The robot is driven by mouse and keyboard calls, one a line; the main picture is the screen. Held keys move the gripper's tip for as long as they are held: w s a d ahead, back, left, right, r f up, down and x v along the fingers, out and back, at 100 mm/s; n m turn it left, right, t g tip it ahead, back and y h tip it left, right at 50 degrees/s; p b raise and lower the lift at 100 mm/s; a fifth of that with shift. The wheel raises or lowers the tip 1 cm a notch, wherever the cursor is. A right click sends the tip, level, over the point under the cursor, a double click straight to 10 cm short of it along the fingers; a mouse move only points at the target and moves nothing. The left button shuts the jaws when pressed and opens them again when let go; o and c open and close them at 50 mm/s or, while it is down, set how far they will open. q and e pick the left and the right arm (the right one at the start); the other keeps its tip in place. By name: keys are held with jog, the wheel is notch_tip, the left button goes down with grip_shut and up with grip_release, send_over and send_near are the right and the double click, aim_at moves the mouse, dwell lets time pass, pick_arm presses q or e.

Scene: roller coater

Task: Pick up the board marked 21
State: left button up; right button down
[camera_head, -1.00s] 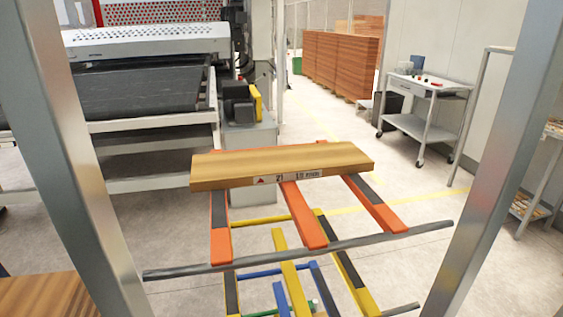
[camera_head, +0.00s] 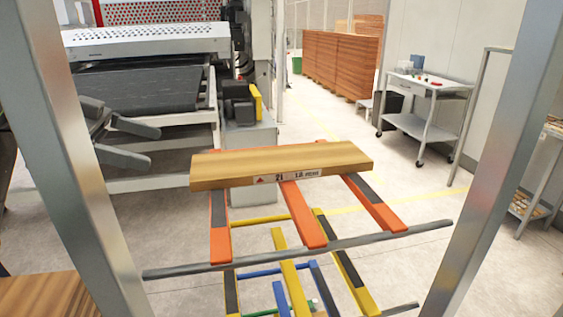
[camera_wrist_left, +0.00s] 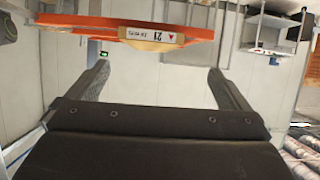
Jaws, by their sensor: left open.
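The board marked 21 (camera_head: 278,167) is a flat wooden plank with a white label on its front edge. It lies across the orange bars (camera_head: 305,215) of the rack's top level. My left gripper (camera_head: 153,148) is open and empty, left of the board and apart from it. In the left wrist view the board (camera_wrist_left: 130,46) shows upside down with its label, at the top beyond the two spread fingers (camera_wrist_left: 158,70). My right gripper is not in view.
Metal posts (camera_head: 75,170) stand left and right in front. Below the orange bars are yellow bars (camera_head: 292,285) and blue ones. A roller machine (camera_head: 140,90) stands behind at left. A wheeled cart (camera_head: 425,105) and brown board stacks (camera_head: 342,62) are farther back.

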pick_arm(q)
notch_tip(320, 180, up, 2)
jog(key=p, duration=0.3)
send_near(246, 161)
jog(key=d, duration=0.1)
jog(key=d+f, duration=0.1)
jog(key=w+d, duration=0.1)
jog(key=shift+w+d+f+m, duration=0.1)
jog(key=shift+d+f+m, duration=0.05)
jog(key=shift+f+m, duration=0.15)
jog(key=shift+d+f+h+p, duration=0.15)
jog(key=shift+d+h+p, duration=0.2)
jog(key=shift+d, duration=0.15)
jog(key=p+x, duration=0.1)
jog(key=x, duration=0.2)
jog(key=shift+d+f, duration=0.35)
jog(key=shift+d, duration=0.1)
